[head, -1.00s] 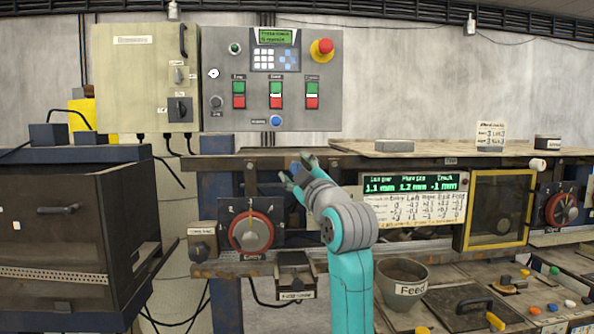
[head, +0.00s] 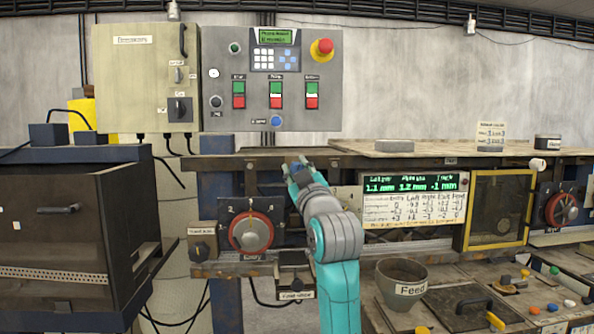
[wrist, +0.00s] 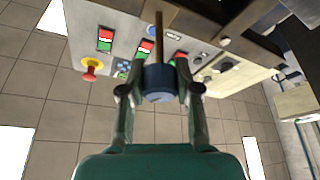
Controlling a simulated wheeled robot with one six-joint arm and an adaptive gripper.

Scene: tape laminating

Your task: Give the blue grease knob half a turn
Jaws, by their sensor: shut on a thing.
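The blue grease knob (wrist: 159,82) sits at the end of a brown stem (wrist: 168,40) in the wrist view, between my two fingers. My gripper (wrist: 158,90) is shut on the knob, one finger against each side. In the head view my gripper (head: 297,168) is at the front edge of the bench, above and right of the red-ringed Entry dial. There the knob is mostly hidden by my fingers.
A grey control panel (head: 222,60) with buttons and a red emergency stop stands behind and above. The Entry dial (head: 250,232) is close at left of my arm. A Feed cup (head: 402,278) and a lit display (head: 414,184) are to the right.

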